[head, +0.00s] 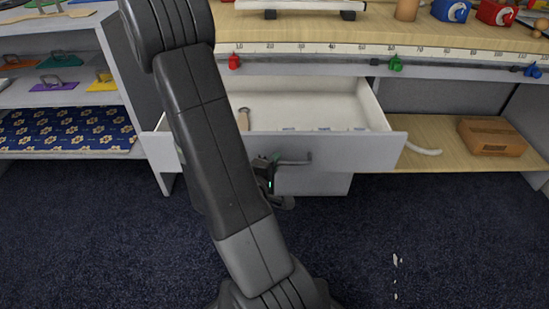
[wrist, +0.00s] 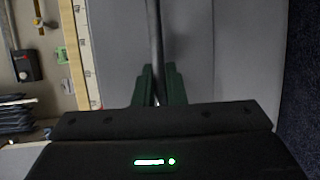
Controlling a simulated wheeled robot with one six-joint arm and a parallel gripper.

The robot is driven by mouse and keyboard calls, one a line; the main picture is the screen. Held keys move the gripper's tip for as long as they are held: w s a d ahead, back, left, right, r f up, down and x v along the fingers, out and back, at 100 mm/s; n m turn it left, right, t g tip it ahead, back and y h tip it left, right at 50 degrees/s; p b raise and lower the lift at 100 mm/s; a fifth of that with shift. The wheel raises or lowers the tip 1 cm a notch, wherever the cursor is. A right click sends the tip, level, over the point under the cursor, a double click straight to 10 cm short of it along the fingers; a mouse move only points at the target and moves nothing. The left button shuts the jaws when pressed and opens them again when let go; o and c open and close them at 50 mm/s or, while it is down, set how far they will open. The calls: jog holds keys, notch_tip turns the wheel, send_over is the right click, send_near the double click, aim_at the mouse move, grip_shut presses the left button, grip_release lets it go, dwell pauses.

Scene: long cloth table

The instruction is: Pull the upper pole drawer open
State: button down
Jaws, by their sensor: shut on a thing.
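The upper drawer (head: 370,150) stands pulled out from under the table, and its white inside shows in the head view. Its bar handle (head: 298,161) is on the grey front, and it also runs up the middle of the wrist view (wrist: 154,35). My gripper (head: 276,162) is at the left part of the handle. In the wrist view its green fingers (wrist: 158,85) are shut around the handle bar. My arm hides the left part of the drawer and its front.
A wooden-handled thing (head: 243,118) lies in the drawer. A lower grey front (head: 310,184) shows beneath it. A shelf unit (head: 118,88) with coloured trowels stands at left. A brown box (head: 491,136) sits on a low shelf at right. The dark carpet (head: 450,240) in front is mostly clear.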

jog(key=c, duration=1.8)
grip_release()
jog(key=shift+o, duration=0.2)
jog(key=p+v, duration=0.3)
jog(key=v, duration=1)
jog(key=shift+s+a, duration=0.15)
jog(key=shift+s, duration=0.2)
jog(key=shift+r, duration=0.1)
jog(key=b+x, duration=0.2)
jog(key=x, duration=0.9)
jog(key=shift+b, duration=0.3)
